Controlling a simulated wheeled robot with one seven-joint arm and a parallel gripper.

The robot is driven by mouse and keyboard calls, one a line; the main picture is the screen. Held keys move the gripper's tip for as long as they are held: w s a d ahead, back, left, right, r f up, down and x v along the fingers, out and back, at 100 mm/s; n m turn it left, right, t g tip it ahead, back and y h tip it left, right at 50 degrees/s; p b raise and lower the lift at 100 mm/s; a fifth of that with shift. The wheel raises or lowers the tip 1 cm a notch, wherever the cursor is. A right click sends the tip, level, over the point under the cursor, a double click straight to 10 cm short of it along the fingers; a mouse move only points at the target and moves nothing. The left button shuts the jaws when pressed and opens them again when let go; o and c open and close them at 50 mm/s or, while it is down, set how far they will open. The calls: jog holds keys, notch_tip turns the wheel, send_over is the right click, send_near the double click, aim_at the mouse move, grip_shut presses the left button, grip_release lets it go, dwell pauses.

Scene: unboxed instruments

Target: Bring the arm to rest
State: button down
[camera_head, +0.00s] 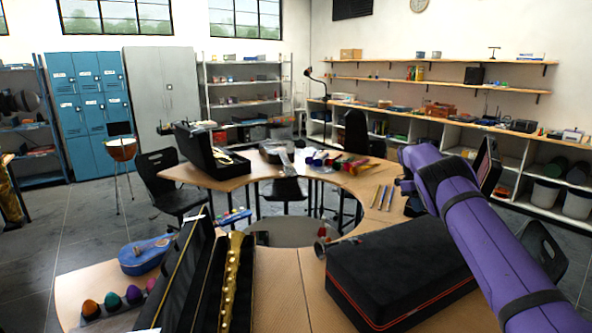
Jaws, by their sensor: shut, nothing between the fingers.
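I cannot make out my gripper in the head view, so its fingers and what lies around them are not seen. A long purple form with black bands slants up from the lower right corner, in front of the table's right side. I cannot tell whether it is part of my arm. It hides part of the table and what stands behind it.
A curved wooden table (272,283) fills the foreground. It bears a black case (385,268), an open case with a gold flute-like instrument (233,280), a blue ukulele (146,254) and colored egg shakers (112,300). Chairs stand around it; grey floor (92,225) lies open at left.

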jog(key=s+d+r+n+t+y, duration=0.1)
jog(key=s+r+n, duration=0.25)
jog(key=r, duration=0.55)
jog(key=s+r+n+t, duration=0.15)
jog(key=s+r, duration=0.25)
jog(key=r, duration=0.5)
jog(key=s+a+r+n+t+y, duration=0.1)
jog(key=s+a+r+n+t, duration=0.15)
jog(key=s+r+n, duration=0.85)
jog(key=s+a+r+n+t, duration=0.1)
jog(key=s+a+r+n, duration=0.2)
jog(key=s, duration=0.8)
jog(key=s+a+r+n+t, duration=0.1)
jog(key=s+a+r+n, duration=0.15)
jog(key=s, duration=0.85)
jog(key=s+a+f+n, duration=0.1)
jog(key=s+f+n, duration=0.1)
jog(key=s, duration=0.4)
jog(key=s+a+f+n+t, duration=0.1)
jog(key=s+a+f+n, duration=0.1)
jog(key=s, duration=0.4)
jog(key=s+a+f+n+t, duration=0.1)
jog(key=s+a+f+n, duration=0.1)
jog(key=s+n, duration=0.3)
jog(key=shift+s+a+f, duration=0.25)
jog(key=shift+s+f, duration=0.5)
jog(key=shift+s, duration=0.25)
